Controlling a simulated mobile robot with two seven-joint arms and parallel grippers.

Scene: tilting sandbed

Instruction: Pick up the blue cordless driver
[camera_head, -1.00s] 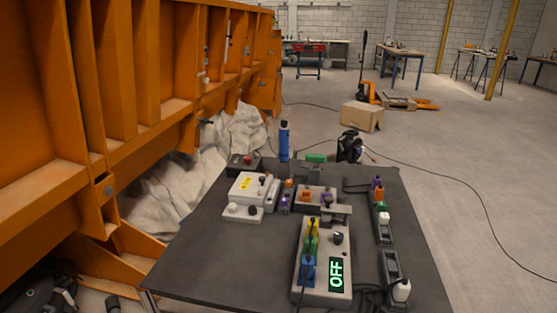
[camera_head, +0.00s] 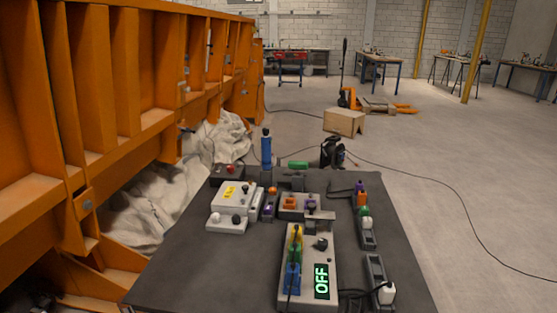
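A blue upright tool (camera_head: 267,152) with a dark top stands near the back left of the dark grey table (camera_head: 180,268). It looks like the blue cordless driver, but it is small and its details are hard to make out. Its lower end is close to a dark box with a red button. Nothing is holding it. Neither of my grippers shows in the view.
A grey box with an OFF display (camera_head: 321,282) stands at the table's front middle. A white box (camera_head: 237,196) and a green-topped item (camera_head: 298,165) are farther back. Dark holders (camera_head: 376,270) line the right side. An orange steel structure (camera_head: 100,110) rises at the left.

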